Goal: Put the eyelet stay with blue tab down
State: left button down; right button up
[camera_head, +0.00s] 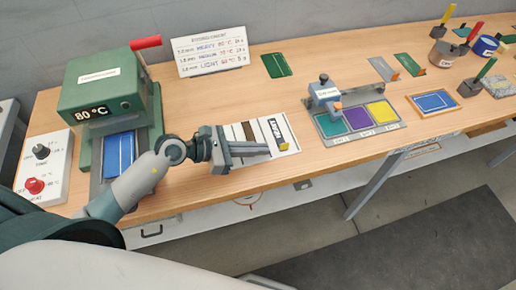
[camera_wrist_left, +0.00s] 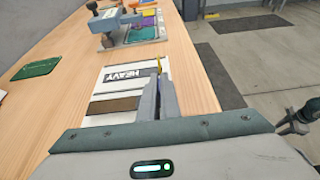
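My left gripper (camera_head: 268,150) is over the near edge of a white board (camera_head: 292,146) with brown strips and a "HEAVY" label. Its two fingers lie close together, and they also show in the left wrist view (camera_wrist_left: 158,78). I see no stay clearly between them. A small yellow piece (camera_head: 283,147) is just beyond the fingertips. I cannot make out a stay with a blue tab. A blue panel with white lines (camera_head: 119,155) lies at the green press (camera_head: 100,90). A dark gripper-like part, perhaps my right gripper (camera_wrist_left: 297,121), shows at the wrist view's right edge.
A grey fixture (camera_head: 323,92) with green, purple and yellow panels stands mid-bench. A blue card (camera_head: 435,102) lies to its right. A green card (camera_head: 276,65) and a white sign (camera_head: 211,50) are at the back. A control box (camera_head: 44,165) is at left.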

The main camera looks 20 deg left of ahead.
pick_arm(q)
jog(key=shift+f+b, duration=0.5)
jog(key=shift+f, duration=0.1)
jog(key=c, duration=2)
grip_release()
jog(key=shift+r+p, duration=0.65)
jog(key=shift+r, duration=0.15)
jog(key=b+v, duration=0.1)
jog(key=v, duration=0.2)
jog(key=b+v, duration=0.2)
jog(key=v, duration=0.2)
jog(key=b+v, duration=0.2)
jog(key=v, duration=0.1)
jog(key=shift+s+a+f, duration=0.25)
jog(key=shift+f, duration=0.05)
jog(key=shift+s+a+r+b, duration=0.3)
jog(key=shift+a+r+b, duration=0.05)
jog(key=shift+a+r, duration=0.15)
